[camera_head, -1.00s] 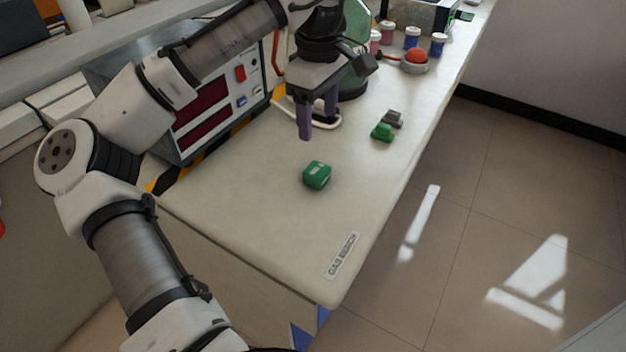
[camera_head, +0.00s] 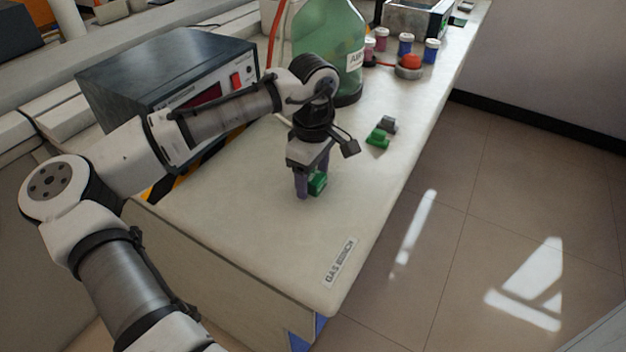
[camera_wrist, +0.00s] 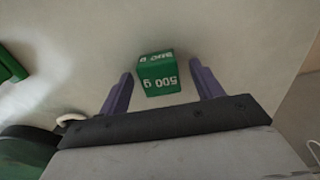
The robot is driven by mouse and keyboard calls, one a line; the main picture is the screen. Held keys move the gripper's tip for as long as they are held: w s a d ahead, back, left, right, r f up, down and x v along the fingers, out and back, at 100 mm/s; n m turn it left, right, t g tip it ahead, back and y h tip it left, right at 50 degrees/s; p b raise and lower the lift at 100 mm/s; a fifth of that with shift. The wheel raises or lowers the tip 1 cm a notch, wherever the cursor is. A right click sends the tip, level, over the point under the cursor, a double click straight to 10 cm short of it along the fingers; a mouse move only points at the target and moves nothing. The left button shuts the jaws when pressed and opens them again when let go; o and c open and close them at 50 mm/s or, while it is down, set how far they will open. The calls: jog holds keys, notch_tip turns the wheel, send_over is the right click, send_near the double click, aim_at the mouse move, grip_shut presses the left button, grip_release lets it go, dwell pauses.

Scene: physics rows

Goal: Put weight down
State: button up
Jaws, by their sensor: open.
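The weight is a small green block (camera_head: 318,183) on the bench top (camera_head: 250,215). In the wrist view the green block (camera_wrist: 158,74) shows white "500 g" lettering. My gripper (camera_head: 311,190) is down at the block, with its purple fingers hiding part of it in the head view. In the wrist view my gripper (camera_wrist: 162,88) is open, one finger on each side of the block, with bench showing in the gaps. The block rests on the bench and is not gripped.
Another green piece (camera_head: 377,138) and a grey piece (camera_head: 387,124) lie farther back. A red button (camera_head: 410,62), several small jars (camera_head: 406,44), a green bottle (camera_head: 340,50) and a grey instrument box (camera_head: 165,70) stand behind. The front right of the bench is clear.

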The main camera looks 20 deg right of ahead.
aim_at(313, 176)
jog(key=shift+f, duration=0.25)
grip_shut()
jog(key=shift+r, duration=0.15)
notch_tip(313, 176, up, 20)
jog(key=shift+p, duration=0.35)
dwell(0.3)
